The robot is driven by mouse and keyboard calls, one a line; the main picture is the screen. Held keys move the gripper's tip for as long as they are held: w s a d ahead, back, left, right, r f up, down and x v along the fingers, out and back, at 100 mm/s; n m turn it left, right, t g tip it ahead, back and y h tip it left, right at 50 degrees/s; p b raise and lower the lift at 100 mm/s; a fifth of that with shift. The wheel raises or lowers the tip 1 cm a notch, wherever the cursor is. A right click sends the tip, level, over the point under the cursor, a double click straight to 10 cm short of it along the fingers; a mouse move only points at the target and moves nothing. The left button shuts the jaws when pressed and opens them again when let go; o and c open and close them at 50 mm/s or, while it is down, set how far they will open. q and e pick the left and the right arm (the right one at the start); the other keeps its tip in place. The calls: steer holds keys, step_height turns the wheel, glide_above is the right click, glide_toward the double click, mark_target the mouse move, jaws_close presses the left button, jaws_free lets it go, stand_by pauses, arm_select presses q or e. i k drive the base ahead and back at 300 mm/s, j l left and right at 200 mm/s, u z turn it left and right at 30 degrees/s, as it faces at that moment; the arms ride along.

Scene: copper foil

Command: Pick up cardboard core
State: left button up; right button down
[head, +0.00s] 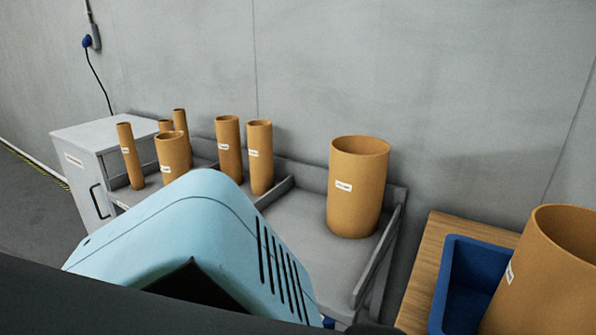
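Several brown cardboard cores with white labels stand upright on a grey divided rack (300,215). A wide core (358,195) stands alone in the right compartment. Two medium cores, a left one (229,150) and a right one (260,160), stand near the divider. A short wide core (172,158) and thin cores, one at the left (130,160) and one at the back (181,130), stand further left, with another partly hidden. A very wide core (545,275) is at the right edge, in or beside a blue bin; its base is cut off. No gripper fingers show.
A wooden table (428,265) carries the blue bin (457,262). A grey cabinet (90,140) with a dark handle stands at the left. A plain grey wall closes the back. A light blue slotted housing (190,230), probably mine, hides the rack's front left.

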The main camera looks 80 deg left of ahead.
mark_target(170, 148)
steer(key=i+l+u, duration=0.15)
steer(key=i+u, duration=0.15)
steer(key=u, duration=3.1)
